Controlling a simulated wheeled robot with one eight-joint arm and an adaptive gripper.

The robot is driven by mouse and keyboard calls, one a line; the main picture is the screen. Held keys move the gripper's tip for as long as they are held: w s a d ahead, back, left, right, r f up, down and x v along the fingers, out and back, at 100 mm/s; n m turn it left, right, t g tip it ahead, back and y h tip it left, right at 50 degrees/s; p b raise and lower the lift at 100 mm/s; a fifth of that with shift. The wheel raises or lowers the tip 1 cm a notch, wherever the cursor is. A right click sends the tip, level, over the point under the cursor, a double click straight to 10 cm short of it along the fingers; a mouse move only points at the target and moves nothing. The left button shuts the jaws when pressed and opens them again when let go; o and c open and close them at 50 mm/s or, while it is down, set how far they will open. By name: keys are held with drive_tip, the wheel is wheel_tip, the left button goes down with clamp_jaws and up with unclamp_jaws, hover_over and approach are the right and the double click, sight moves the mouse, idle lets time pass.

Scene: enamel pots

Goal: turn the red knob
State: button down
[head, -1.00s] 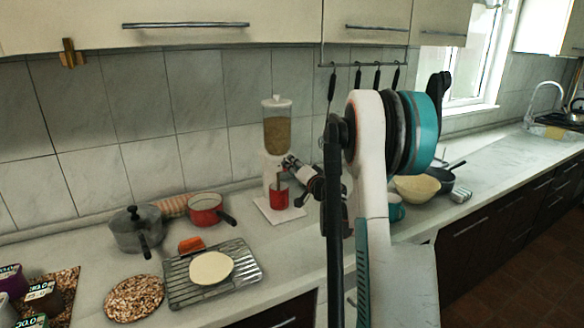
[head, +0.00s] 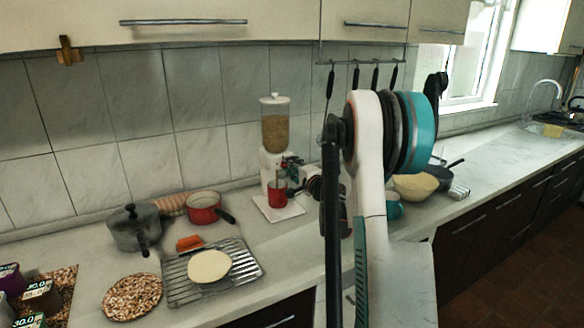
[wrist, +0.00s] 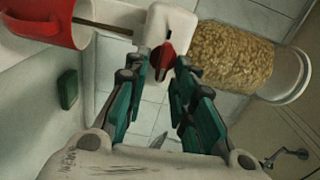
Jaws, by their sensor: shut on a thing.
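The red knob (wrist: 163,58) is on the white body (wrist: 168,22) of a cereal dispenser in the wrist view. My gripper (wrist: 162,64) has its teal fingers on both sides of the knob, shut on it. In the head view my gripper (head: 291,161) is at the front of the dispenser (head: 275,133), just below its clear hopper of grain. The knob is hidden there by the fingers. A red mug (head: 277,196) stands under the spout, and it also shows in the wrist view (wrist: 45,20).
A red saucepan (head: 203,209), a grey lidded pot (head: 133,229) and a wire rack (head: 180,284) with a pale disc on it are to the left. A cream bowl (head: 416,187) and pans are to the right of my arm. Tiled wall is close behind the dispenser.

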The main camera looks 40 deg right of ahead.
idle(0.4)
drive_tip(key=c, duration=1.7)
unclamp_jaws()
drive_tip(key=shift+s, duration=0.1)
drive_tip(key=v, duration=1.2)
